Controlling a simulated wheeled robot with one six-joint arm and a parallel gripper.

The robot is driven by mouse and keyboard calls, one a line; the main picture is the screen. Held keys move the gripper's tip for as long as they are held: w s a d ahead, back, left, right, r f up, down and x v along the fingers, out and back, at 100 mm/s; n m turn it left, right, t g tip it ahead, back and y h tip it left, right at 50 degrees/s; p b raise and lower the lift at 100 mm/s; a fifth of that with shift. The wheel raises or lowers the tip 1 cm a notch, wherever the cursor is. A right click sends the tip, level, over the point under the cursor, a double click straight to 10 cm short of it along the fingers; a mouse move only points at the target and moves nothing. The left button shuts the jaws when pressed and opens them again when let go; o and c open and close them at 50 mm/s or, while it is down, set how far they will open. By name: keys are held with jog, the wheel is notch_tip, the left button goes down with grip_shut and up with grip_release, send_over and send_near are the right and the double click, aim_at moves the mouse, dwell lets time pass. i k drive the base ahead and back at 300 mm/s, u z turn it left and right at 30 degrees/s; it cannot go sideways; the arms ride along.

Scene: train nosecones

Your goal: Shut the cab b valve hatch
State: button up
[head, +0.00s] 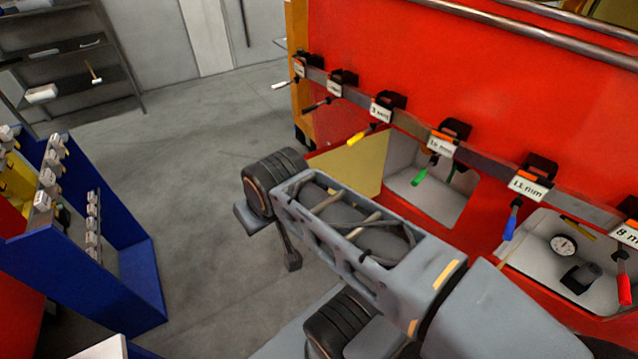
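The red cab front (480,100) fills the right side of the head view. Two light recesses open in its lower part. The middle recess (430,195) has a beige-yellow panel (352,165) at its left edge that looks like a hatch door swung open. The right recess (540,245) holds a round gauge (563,245) and a dark fitting; no door shows on it. No label tells me which is cab B. My gripper (291,262) is left of the panel, at the end of my arm, apart from it in the picture. Its fingers are mostly hidden.
A rail with labelled black holders and coloured-handled tools (442,145) runs across the red front above the recesses. A blue rack (95,265) stands at left, a grey shelf (75,60) behind it. Grey floor (190,170) between them is clear.

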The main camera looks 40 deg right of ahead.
aim_at(360, 166)
jog(key=u, duration=0.1)
jog(key=i, duration=2.05)
jog(key=z, duration=3.4)
